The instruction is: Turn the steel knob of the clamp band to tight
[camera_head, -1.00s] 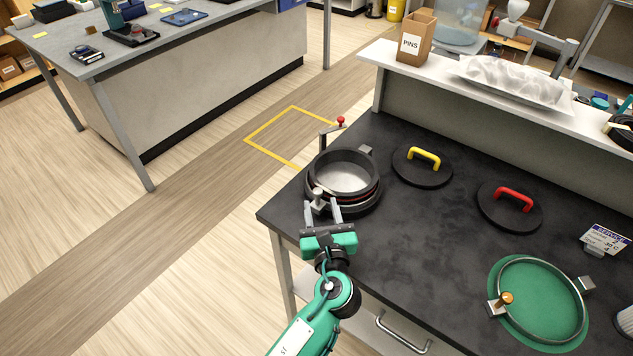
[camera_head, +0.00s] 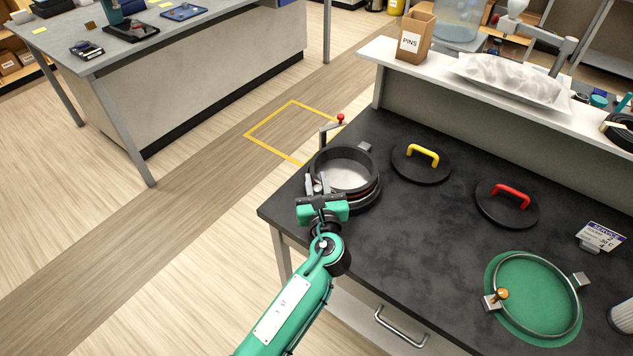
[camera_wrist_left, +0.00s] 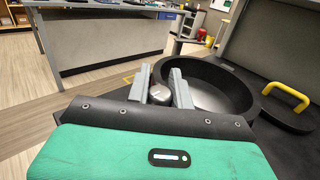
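The steel knob (camera_wrist_left: 159,93) of the clamp band sits at the near left side of the black round port (camera_head: 346,170) by the bench's left corner. My left gripper (camera_head: 317,184) reaches it from the near side. In the left wrist view, its two grey fingers (camera_wrist_left: 161,84) stand on either side of the knob and appear to press against it. In the head view the fingers mostly hide the knob, and the band is largely hidden under the port rim. The knob's angle cannot be read. My right gripper is not in view.
A crank with a red ball (camera_head: 340,118) rises behind the port. Lids with a yellow handle (camera_head: 423,156) and a red handle (camera_head: 511,196) lie to the right. A loose ring with a brass knob (camera_head: 501,294) rests on a green disc. The bench middle is clear.

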